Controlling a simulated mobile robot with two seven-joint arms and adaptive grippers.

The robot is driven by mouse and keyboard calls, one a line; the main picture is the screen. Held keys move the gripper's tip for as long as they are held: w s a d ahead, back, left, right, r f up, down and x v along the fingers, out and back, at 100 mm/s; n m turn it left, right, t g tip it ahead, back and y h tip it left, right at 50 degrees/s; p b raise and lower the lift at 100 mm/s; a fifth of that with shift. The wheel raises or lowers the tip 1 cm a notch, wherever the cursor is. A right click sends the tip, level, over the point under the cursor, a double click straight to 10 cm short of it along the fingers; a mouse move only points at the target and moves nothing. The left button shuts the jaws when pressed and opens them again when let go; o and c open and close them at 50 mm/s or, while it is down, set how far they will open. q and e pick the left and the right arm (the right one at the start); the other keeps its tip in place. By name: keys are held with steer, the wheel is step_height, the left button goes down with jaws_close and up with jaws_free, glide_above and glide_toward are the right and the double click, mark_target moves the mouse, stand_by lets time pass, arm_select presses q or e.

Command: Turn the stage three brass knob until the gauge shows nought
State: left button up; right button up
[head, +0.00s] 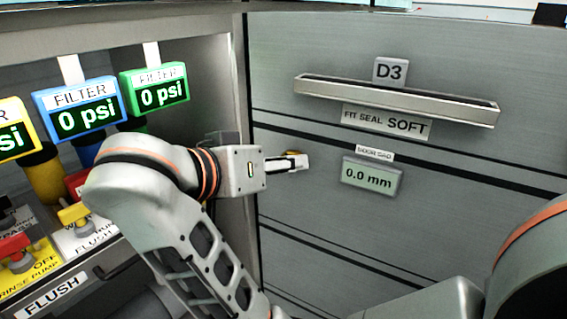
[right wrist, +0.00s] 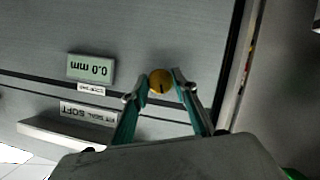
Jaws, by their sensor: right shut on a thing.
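A round brass knob (right wrist: 161,81) with a dark mark is on the grey door panel in the right wrist view. My right gripper (right wrist: 157,86) is shut on it, one fingertip on each side. In the head view my right gripper (head: 299,162) reaches the panel and mostly hides the knob. A gauge (head: 371,177) right of it reads 0.0 mm; its small label seems to say DOOR GAP. This gauge is upside down in the right wrist view (right wrist: 91,69). No stage three label is legible. My left gripper is not in view.
The drawer marked D3 has a long handle (head: 396,101) and a FIT SEAL SOFT label (head: 386,122). At left, blue (head: 80,108) and green (head: 154,90) filter gauges read 0 psi; a yellow one is cut off. Yellow (head: 75,215) and red (head: 14,246) valve handles sit below.

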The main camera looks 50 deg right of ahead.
stand_by(0.4)
steer(key=o, duration=1.1)
steer(key=shift+c, duration=0.2)
